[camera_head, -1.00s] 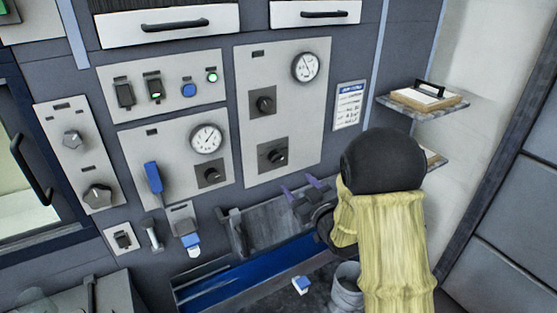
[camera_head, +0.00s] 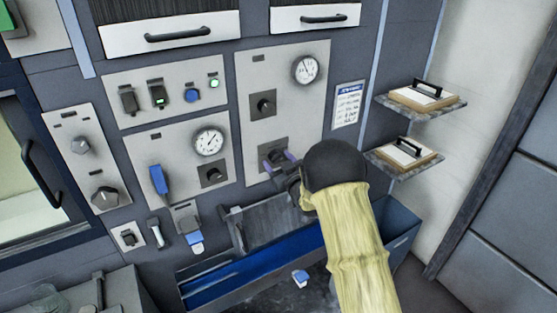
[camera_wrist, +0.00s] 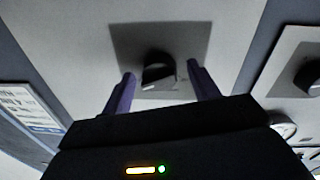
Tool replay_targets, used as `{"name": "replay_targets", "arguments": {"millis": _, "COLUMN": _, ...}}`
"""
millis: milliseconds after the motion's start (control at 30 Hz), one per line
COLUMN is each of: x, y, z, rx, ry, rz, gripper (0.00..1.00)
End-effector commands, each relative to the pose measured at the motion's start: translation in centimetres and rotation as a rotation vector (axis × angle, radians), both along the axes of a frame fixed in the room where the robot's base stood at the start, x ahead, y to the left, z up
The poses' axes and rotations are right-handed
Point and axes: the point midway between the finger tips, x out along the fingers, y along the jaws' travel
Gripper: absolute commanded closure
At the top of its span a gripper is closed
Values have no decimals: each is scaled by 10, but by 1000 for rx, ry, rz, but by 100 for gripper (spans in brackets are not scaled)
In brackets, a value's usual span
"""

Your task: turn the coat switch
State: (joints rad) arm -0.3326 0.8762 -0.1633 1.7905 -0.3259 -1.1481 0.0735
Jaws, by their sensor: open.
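A black rotary switch (camera_head: 275,154) on a dark square plate sits low on the right-hand grey panel (camera_head: 308,115). No label reading "coat" can be read, so I cannot confirm its name. My gripper (camera_head: 280,162) is open in front of this switch, with its purple fingers pointing at the panel. In the wrist view, the switch knob (camera_wrist: 158,73) shows between the two spread fingertips of my gripper (camera_wrist: 161,74), with a finger on either side. I cannot tell whether the fingers touch it. A similar switch (camera_head: 263,104) sits above it, below a round gauge (camera_head: 305,69).
The left panel carries a gauge (camera_head: 209,142), another knob (camera_head: 213,173) and a blue lever (camera_head: 159,181). A blue trough (camera_head: 225,282) runs below the panels. A notice (camera_head: 348,104) hangs beside the right panel.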

Motion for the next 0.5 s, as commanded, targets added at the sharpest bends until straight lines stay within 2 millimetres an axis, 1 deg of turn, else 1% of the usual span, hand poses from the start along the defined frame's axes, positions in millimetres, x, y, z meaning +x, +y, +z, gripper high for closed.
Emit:
{"name": "replay_targets", "arguments": {"millis": 233, "x": 0, "y": 0, "z": 0, "rx": 0, "ry": 0, "rz": 0, "gripper": 40}}
{"name": "replay_targets", "arguments": {"millis": 433, "x": 0, "y": 0, "z": 0, "rx": 0, "ry": 0, "rz": 0, "gripper": 79}}
{"name": "replay_targets", "arguments": {"millis": 467, "x": 0, "y": 0, "z": 0, "rx": 0, "ry": 0, "rz": 0, "gripper": 83}}
{"name": "replay_targets", "arguments": {"millis": 500, "x": 0, "y": 0, "z": 0, "rx": 0, "ry": 0, "rz": 0, "gripper": 83}}
